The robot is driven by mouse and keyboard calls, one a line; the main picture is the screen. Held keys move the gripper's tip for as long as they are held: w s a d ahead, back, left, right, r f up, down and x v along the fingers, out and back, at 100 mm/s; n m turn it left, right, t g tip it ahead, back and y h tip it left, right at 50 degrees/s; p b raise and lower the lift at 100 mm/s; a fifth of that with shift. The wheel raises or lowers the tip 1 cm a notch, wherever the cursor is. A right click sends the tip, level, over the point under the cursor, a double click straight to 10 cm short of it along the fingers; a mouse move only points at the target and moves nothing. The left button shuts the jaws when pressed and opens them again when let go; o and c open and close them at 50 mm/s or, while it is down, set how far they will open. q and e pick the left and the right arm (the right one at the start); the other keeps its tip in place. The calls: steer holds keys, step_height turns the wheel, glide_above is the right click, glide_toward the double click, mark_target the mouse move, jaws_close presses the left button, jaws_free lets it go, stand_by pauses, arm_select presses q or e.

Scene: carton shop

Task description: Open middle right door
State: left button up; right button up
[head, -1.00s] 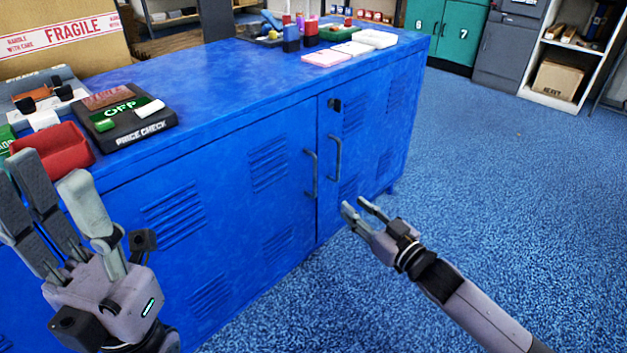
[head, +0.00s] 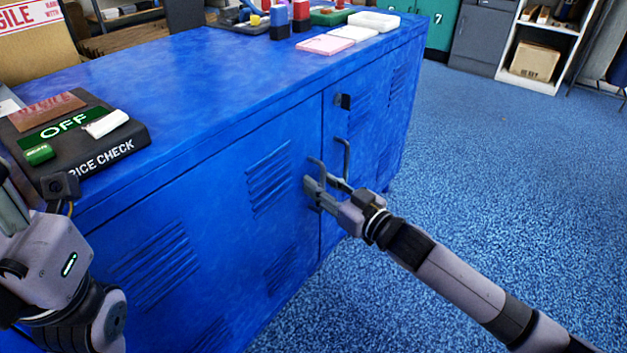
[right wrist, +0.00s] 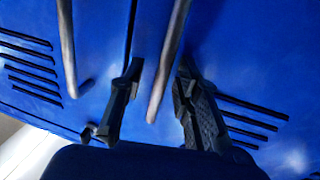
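The blue metal cabinet (head: 190,230) has a door seam with an upright bar handle on each side. The left door's handle (head: 316,168) is at my right gripper (head: 325,188). The right door's handle (head: 347,160) is just right of it, below a dark lock (head: 343,101). In the right wrist view, which appears upside down, one handle (right wrist: 168,60) stands between the open fingers of the right gripper (right wrist: 160,100); the other handle (right wrist: 70,50) is outside them. Both doors look shut. My left gripper (head: 12,205) is cut off at the left edge; its fingertips are hidden.
On the cabinet top are a black price-check box (head: 75,135), a pink pad (head: 326,44), a white block (head: 374,21) and colored blocks. Open blue carpet (head: 490,190) lies right of the cabinet. Shelving (head: 540,60) stands at the back right.

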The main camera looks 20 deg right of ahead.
jaws_close()
stand_by(0.4)
stand_by(0.5)
